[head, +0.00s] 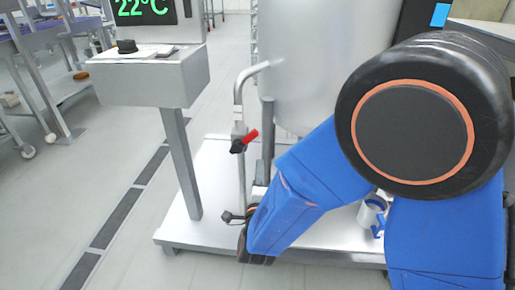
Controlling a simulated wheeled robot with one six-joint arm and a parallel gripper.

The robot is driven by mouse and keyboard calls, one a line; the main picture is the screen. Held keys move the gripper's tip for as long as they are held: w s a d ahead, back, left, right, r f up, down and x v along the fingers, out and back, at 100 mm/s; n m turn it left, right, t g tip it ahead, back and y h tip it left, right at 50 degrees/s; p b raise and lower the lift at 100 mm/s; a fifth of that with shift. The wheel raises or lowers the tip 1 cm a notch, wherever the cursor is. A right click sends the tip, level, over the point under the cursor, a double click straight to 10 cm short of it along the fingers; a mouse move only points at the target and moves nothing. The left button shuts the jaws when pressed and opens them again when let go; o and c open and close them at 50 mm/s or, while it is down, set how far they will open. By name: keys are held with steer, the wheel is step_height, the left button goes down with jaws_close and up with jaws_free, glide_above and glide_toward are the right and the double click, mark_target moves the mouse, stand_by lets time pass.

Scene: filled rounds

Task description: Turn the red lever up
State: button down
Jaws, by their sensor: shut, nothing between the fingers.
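The red lever (251,137) is a short red handle on a black valve body. It sits on the thin upright steel pipe (241,179) in front of the large pale tank (318,55). The lever slants up to the right from its pivot, between level and upright. My blue arm comes in from the right, its wrist low near the platform, below and slightly right of the lever. My gripper's fingers cannot be made out; the wrist and forearm seem to hide them. A small dark part (228,216) shows beside the wrist; I cannot tell what it belongs to. Nothing is seen touching the lever.
A grey cabinet (150,82) on a post stands left of the pipe, with a 22°C display (145,11) above. The pale platform (205,236) carries the tank and post. A white fitting with blue parts (372,214) is partly behind my arm.

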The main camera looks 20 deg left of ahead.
mark_target(243, 142)
steer(key=w+a+f+m+y, duration=0.1)
steer(key=w+m+y, duration=0.1)
steer(key=w+m, duration=0.55)
steer(key=shift+n, duration=0.65)
steer(key=shift+w+a+r, duration=0.3)
steer(key=shift+a+r, duration=0.4)
steer(key=shift+a, duration=0.05)
steer(key=shift+w+a+r, duration=0.3)
steer(key=shift+a+r, duration=0.4)
steer(key=shift+a, duration=0.05)
